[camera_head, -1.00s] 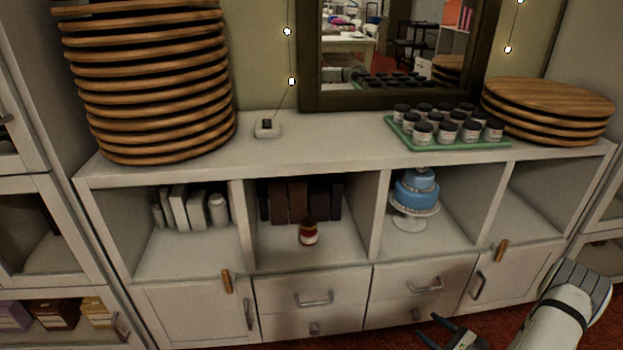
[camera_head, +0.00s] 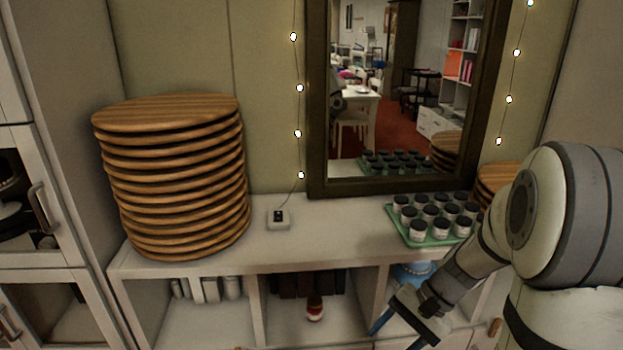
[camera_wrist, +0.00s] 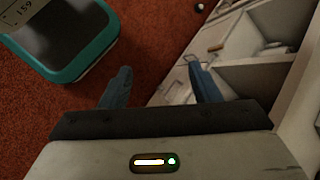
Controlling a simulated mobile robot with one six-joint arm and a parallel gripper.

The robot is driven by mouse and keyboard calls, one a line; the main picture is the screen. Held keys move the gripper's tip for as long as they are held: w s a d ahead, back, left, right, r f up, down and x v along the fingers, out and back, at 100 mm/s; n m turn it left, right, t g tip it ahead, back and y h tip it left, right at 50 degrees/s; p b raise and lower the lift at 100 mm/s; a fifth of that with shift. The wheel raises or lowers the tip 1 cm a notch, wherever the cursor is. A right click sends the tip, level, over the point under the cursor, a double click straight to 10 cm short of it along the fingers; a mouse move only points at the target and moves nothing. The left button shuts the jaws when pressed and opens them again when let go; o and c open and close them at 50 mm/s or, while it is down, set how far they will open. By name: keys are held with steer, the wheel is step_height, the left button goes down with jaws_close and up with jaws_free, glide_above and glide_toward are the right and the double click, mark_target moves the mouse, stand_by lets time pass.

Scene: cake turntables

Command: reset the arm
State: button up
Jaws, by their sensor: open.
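My gripper (camera_head: 396,333) is at the lower right of the head view, in front of the shelf unit, with its fingers pointing down. In the wrist view my gripper (camera_wrist: 160,88) shows its two blue fingers spread apart with nothing between them. Below them are red carpet (camera_wrist: 150,30) and part of the white cabinet (camera_wrist: 250,75). My arm covers part of the right side of the unit.
The white shelf unit (camera_head: 340,232) carries a tall stack of wooden boards (camera_head: 180,180), a green tray of jars (camera_head: 410,236) and a shorter board stack (camera_head: 497,174). A mirror (camera_head: 316,120) stands behind. A blue cake (camera_head: 412,272) is partly hidden by my arm.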

steer(key=s+r+n+t+h+p, duration=0.2)
steer(key=s+r+n+h+p, duration=0.1)
steer(key=r, duration=0.7)
steer(key=s+r+n+t+h+p, duration=0.2)
steer(key=s+r+n+h+p, duration=0.2)
steer(key=r+p, duration=0.3)
step_height(320, 180, up, 4)
steer(key=shift+s+a+f, duration=0.1)
steer(key=shift+s+a, duration=0.2)
steer(key=shift+s, duration=0.55)
